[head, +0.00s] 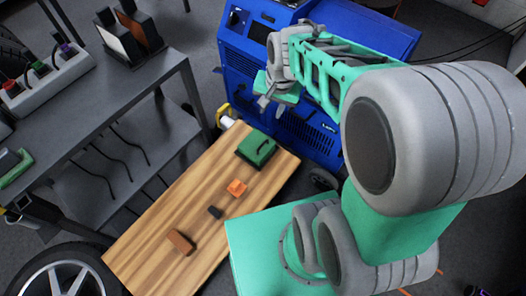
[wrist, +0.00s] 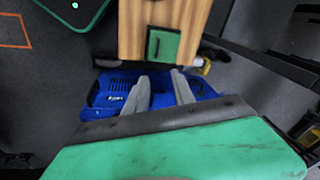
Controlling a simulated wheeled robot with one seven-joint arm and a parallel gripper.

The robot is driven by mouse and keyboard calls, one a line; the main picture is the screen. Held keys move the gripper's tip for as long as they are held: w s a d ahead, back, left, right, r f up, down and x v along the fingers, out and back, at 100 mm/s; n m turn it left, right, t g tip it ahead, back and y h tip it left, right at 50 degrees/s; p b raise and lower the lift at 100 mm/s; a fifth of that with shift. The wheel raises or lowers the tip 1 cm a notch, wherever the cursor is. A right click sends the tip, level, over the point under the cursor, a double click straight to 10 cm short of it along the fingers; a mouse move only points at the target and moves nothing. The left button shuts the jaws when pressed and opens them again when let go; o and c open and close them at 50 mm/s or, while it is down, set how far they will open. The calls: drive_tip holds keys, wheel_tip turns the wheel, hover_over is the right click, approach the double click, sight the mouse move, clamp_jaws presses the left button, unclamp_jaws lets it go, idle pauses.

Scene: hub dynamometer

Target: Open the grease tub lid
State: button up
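The grease tub (head: 256,148) looks like a low dark box with a green lid and a dark handle on top. It sits at the far end of the wooden bench top, and the lid appears closed. The tub also shows in the wrist view (wrist: 163,47), near the end of the wood. My gripper (head: 263,93) is raised over the blue machine, beyond the tub and apart from it. In the wrist view its two fingers (wrist: 159,82) stand apart with nothing between them.
The wooden bench top (head: 150,235) also holds an orange block (head: 237,187), a small black piece (head: 215,212) and a brown block (head: 181,241). A blue machine (head: 240,65) stands behind it. A grey shelf table (head: 95,100) with a power strip (head: 45,80) is at left.

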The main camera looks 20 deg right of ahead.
sight(265, 142)
drive_tip(key=w+f+m+b, duration=0.1)
drive_tip(key=f+b, duration=0.1)
drive_tip(key=f, duration=0.6)
drive_tip(key=w+f+m+b, duration=0.2)
drive_tip(key=f+b, duration=0.1)
drive_tip(key=f, duration=0.5)
drive_tip(key=w+f+m+b, duration=0.1)
drive_tip(key=w+f+b, duration=0.1)
drive_tip(key=f, duration=0.6)
drive_tip(key=shift+w+d+f+m+g+y, duration=0.15)
drive_tip(key=shift+w+f+m+g+y, duration=0.1)
drive_tip(key=shift+f+m+g+y, duration=0.1)
clamp_jaws()
